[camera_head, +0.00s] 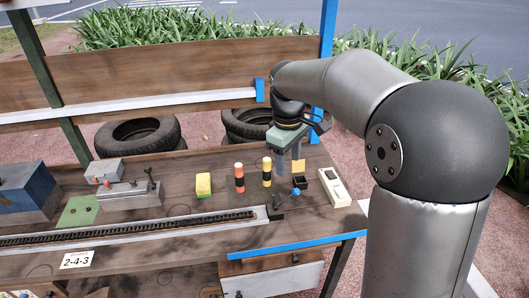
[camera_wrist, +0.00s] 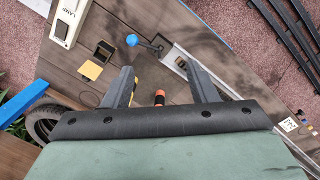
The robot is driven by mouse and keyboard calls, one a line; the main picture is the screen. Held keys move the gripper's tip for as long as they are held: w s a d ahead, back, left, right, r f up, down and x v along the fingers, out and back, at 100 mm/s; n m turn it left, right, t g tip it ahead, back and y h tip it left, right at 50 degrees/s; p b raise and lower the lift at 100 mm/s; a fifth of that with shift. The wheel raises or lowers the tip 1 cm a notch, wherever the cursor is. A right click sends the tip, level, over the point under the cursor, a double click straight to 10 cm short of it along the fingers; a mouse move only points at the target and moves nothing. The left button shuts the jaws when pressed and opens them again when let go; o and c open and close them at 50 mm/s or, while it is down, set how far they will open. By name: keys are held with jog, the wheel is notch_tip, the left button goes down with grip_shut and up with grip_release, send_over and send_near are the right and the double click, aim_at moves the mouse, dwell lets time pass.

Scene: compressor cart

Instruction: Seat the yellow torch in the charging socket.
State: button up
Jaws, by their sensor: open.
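The yellow torch (camera_head: 267,171), a yellow and black banded cylinder, stands upright on the cart top. In the wrist view the yellow torch (camera_wrist: 134,87) is mostly hidden behind the left finger. A small dark square open box (camera_head: 300,183), which looks like the charging socket, sits to its right; it also shows in the wrist view (camera_wrist: 104,50). My gripper (camera_head: 288,167) points down, open and empty, just right of the torch in the head view. In the wrist view my gripper (camera_wrist: 159,70) has its fingers wide apart. Whether it touches the torch cannot be told.
An orange and black cylinder (camera_head: 239,178) stands left of the torch. A yellow flat square (camera_head: 298,166) lies by the socket. A blue-knobbed lever (camera_head: 299,183), a white LAMP device (camera_head: 334,188) and a yellow block (camera_head: 203,184) are nearby. A long chain track (camera_head: 130,233) runs along the front.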

jog(key=w+a+n+p, duration=0.1)
jog(key=w+a+n, duration=0.25)
jog(key=w, duration=0.65)
jog(key=n+p, duration=0.1)
jog(key=n, duration=0.4)
send_over(267, 167)
jog(key=w, duration=0.2)
notch_tip(267, 167, down, 2)
jog(key=shift+y, duration=0.4)
notch_tip(267, 167, down, 12)
jog(key=shift+a+r+p, duration=0.15)
jog(key=shift+r+p, duration=0.05)
jog(key=shift+p, duration=0.4)
jog(key=f, duration=0.1)
jog(key=f+p, duration=0.1)
jog(key=f, duration=0.2)
jog(key=shift+s+d+f+p, duration=0.2)
jog(key=shift+s+f+p, duration=0.05)
jog(key=shift+s+p, duration=0.1)
jog(key=shift+w+f+m, duration=0.1)
jog(key=shift+f+m, duration=0.15)
jog(key=shift+f, duration=0.3)
grip_shut()
